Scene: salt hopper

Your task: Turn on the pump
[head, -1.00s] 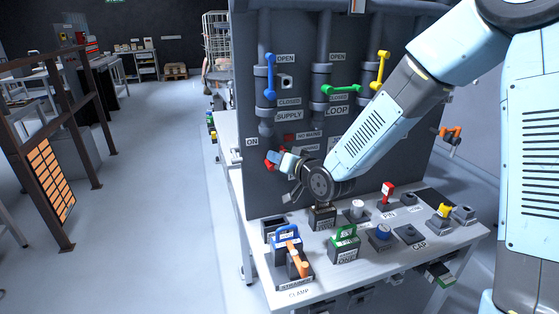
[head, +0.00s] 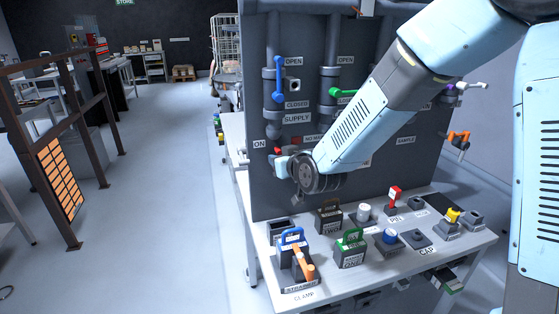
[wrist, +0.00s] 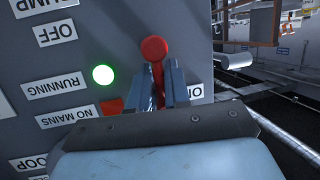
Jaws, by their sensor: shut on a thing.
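The pump switch has a red knob (wrist: 153,48) on a red stem. My gripper (wrist: 161,82) is shut on the stem, with the knob beyond the fingertips. In the wrist view, whose labels appear upside down, the lever is beside the ON label (wrist: 195,92), away from the OFF label (wrist: 56,33). A green lamp (wrist: 103,75) by the RUNNING label is lit. In the head view, the red knob (head: 278,151) shows small near the panel's left edge, and my gripper (head: 281,161) is mostly hidden by my wrist.
The grey panel (head: 262,195) rises behind a bench. A blue supply valve handle (head: 279,80) hangs vertically; a green loop handle (head: 343,93) lies across its pipe. Padlocks, clamps and a red pin (head: 395,194) stand on the bench below my wrist.

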